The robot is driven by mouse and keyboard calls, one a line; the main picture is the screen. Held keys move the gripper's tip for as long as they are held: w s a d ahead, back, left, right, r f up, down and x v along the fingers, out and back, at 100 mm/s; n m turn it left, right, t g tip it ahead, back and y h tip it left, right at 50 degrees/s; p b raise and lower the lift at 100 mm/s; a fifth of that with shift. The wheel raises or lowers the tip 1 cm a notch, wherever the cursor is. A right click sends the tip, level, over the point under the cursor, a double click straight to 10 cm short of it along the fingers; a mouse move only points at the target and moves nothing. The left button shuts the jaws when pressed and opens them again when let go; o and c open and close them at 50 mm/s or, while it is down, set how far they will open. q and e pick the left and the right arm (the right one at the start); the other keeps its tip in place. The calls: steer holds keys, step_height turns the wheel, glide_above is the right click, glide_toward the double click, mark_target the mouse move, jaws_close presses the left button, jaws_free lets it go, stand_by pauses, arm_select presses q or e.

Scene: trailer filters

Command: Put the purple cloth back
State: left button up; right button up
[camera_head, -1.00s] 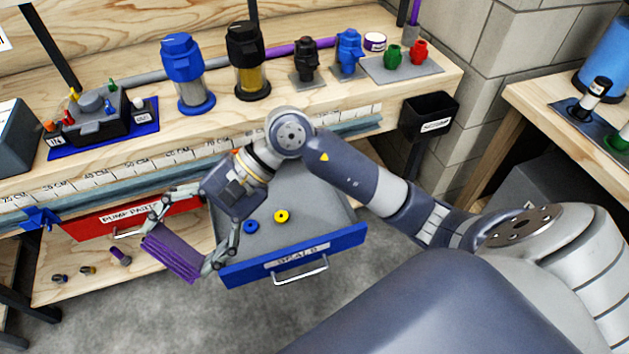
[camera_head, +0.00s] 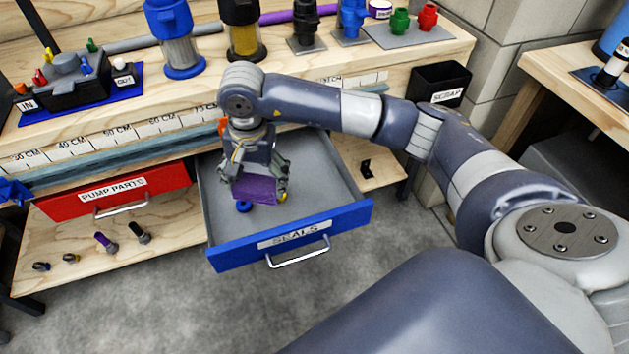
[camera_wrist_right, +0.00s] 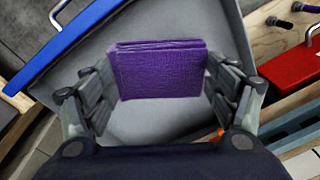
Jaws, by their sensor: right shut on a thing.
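The purple cloth (camera_head: 254,189) is a folded rectangle between the fingers of my right gripper (camera_head: 258,180). The right gripper is shut on it, with a finger on each side, as the right wrist view also shows for the cloth (camera_wrist_right: 158,72). The gripper points down over the open blue drawer (camera_head: 290,241) labelled SEALS. I cannot tell whether the cloth touches the drawer floor. My left gripper is not in view.
Filter housings (camera_head: 170,35) and a blue tray (camera_head: 128,93) stand on the bench above. A black SCRAP bin (camera_head: 440,85) hangs at the right. Small parts lie on the lower shelf (camera_head: 75,235).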

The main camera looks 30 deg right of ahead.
steer(key=f+m, duration=0.1)
steer(key=f, duration=0.1)
steer(key=f+m+h, duration=0.1)
steer(key=f, duration=0.1)
steer(key=w+f+m, duration=0.1)
steer(key=f, duration=0.1)
steer(key=shift+d+f+b, duration=0.2)
steer(key=shift+d+b, duration=0.05)
steer(key=shift+b, duration=0.1)
steer(key=d, duration=0.5)
steer(key=d+f, duration=0.1)
steer(key=d, duration=0.9)
steer(key=shift+w+f+b, duration=0.15)
steer(key=shift+f+b, duration=0.05)
steer(key=shift+b, duration=0.2)
steer(key=shift+f, duration=0.25)
step_height(320, 180, down, 2)
steer(key=shift+f+b, duration=0.25)
steer(key=shift+b, duration=0.1)
steer(key=shift+f, duration=0.25)
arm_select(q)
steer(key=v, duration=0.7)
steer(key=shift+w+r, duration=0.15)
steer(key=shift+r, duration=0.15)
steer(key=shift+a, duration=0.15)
arm_select(e)
steer(key=o, duration=1)
steer(key=shift+c, duration=0.2)
